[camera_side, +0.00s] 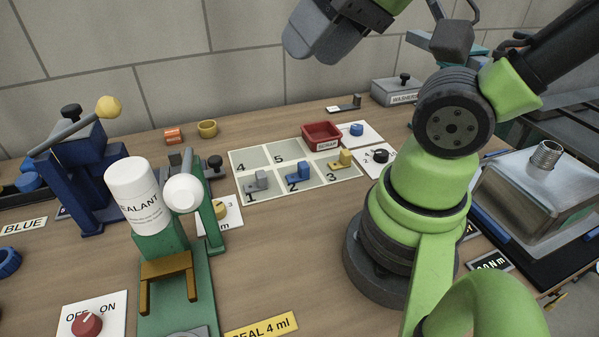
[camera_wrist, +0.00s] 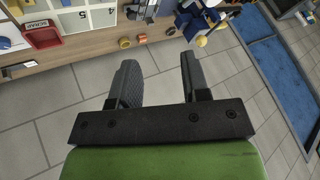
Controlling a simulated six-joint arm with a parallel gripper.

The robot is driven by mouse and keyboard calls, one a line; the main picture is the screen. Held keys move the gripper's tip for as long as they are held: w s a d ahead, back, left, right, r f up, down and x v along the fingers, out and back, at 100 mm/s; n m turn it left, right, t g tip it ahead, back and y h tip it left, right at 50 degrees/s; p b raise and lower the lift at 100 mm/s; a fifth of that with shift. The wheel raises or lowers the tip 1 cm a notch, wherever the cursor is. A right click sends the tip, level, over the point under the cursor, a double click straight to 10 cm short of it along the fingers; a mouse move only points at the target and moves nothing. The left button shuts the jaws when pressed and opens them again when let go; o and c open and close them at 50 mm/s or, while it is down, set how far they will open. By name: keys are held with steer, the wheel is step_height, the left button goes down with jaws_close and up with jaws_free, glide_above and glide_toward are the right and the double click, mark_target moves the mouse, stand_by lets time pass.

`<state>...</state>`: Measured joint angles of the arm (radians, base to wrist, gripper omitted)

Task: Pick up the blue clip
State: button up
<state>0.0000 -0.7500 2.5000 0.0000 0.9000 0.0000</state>
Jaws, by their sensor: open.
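The blue clip (camera_side: 297,173) sits upright on cell 2 of the pale numbered mat (camera_side: 245,163), between a grey clip (camera_side: 257,181) in cell 1 and a yellow clip (camera_side: 341,160) in cell 3. My gripper (camera_side: 310,40) is high above the table's back edge, well apart from the clip. In the wrist view my gripper (camera_wrist: 160,72) is open, with nothing between its fingers and floor tiles behind them. A small bit of blue shows at the top edge there, too cut off to identify.
A red scrap tray (camera_side: 321,135) stands at the mat's back right corner. The sealant bottle (camera_side: 135,190) on its green stand rises front left of the mat. A blue fixture (camera_side: 75,175) stands at far left. The space above the mat is clear.

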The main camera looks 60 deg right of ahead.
steer(key=shift+o, duration=0.8)
